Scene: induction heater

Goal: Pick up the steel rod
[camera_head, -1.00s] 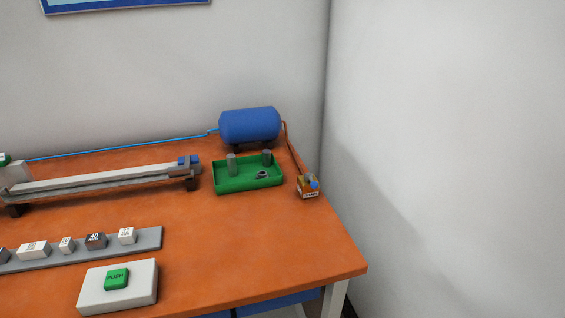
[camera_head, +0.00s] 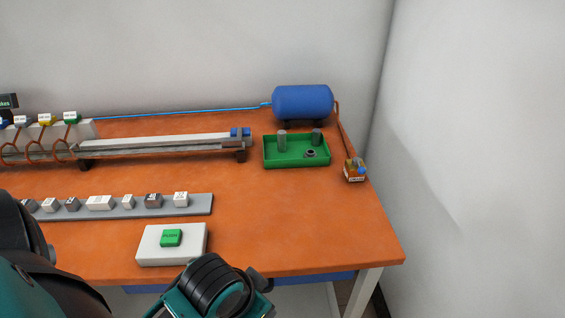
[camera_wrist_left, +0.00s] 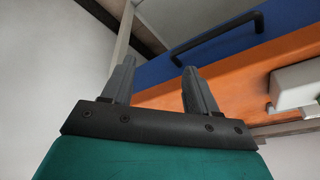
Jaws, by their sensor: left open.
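Two upright grey cylinders stand in a green tray (camera_head: 268,160) at the back right of the table in the head view. One is a lighter grey rod (camera_head: 282,141), the other a darker rod (camera_head: 317,137). I cannot tell from colour alone which is steel. A small dark ring-like piece (camera_head: 310,153) lies between them. My left gripper (camera_wrist_left: 160,64) shows in the left wrist view, with its two grey fingers apart and nothing between them. It is near the table's front edge, far from the tray. My right gripper is not in view.
A white box with a green push button (camera_head: 171,238) sits near the front edge. Behind it are a grey strip with labelled blocks (camera_head: 100,203) and a long rail (camera_head: 165,143). A blue tank (camera_head: 303,101) stands behind the tray. A small brass fitting (camera_head: 355,170) is to its right.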

